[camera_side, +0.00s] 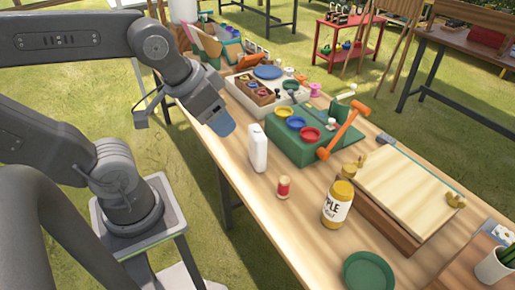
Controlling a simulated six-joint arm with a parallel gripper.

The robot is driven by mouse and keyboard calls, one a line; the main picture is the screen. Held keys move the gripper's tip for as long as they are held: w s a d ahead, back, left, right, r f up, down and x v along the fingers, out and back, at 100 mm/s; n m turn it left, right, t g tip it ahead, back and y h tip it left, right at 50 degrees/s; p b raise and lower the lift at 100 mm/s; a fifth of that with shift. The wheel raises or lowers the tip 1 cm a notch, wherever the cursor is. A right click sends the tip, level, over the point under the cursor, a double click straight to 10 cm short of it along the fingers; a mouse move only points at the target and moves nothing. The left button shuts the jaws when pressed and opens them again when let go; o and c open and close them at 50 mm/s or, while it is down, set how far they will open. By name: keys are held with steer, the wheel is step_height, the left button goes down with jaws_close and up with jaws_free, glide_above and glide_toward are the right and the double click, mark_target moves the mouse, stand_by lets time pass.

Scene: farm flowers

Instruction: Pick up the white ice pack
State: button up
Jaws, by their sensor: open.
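A white upright block with rounded edges, which looks like the white ice pack (257,148), stands on the wooden table near its left edge. My gripper (221,124) is above the table's left edge, to the left of and a little higher in the picture than the ice pack. It is open and apart from the ice pack, with nothing seen held in it. Its fingers show only small and partly from behind.
A green tray (285,150) with coloured dishes and an orange hammer (344,128) lies right of the ice pack. A small red-and-cream spool (283,187) and yellow jar (338,203) stand in front. A green dish (368,271) lies nearer. Bare wood surrounds the spool.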

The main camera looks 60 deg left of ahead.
steer(key=shift+o, duration=0.8)
steer(key=m+g+y, duration=0.4)
steer(key=m+g, duration=0.1)
steer(key=m, duration=1.5)
glide_toward(258, 132)
steer(key=shift+m, duration=0.3)
steer(key=x, duration=0.6)
steer(key=shift+s+d+f, duration=0.1)
steer(key=shift+d+f, duration=0.15)
steer(key=shift+f, duration=0.05)
steer(key=shift+a+x, duration=0.15)
steer(key=shift+x, duration=1.2)
steer(key=shift+a+x, duration=0.15)
steer(key=shift+x, duration=1.2)
steer(key=shift+r, duration=0.15)
jaws_close()
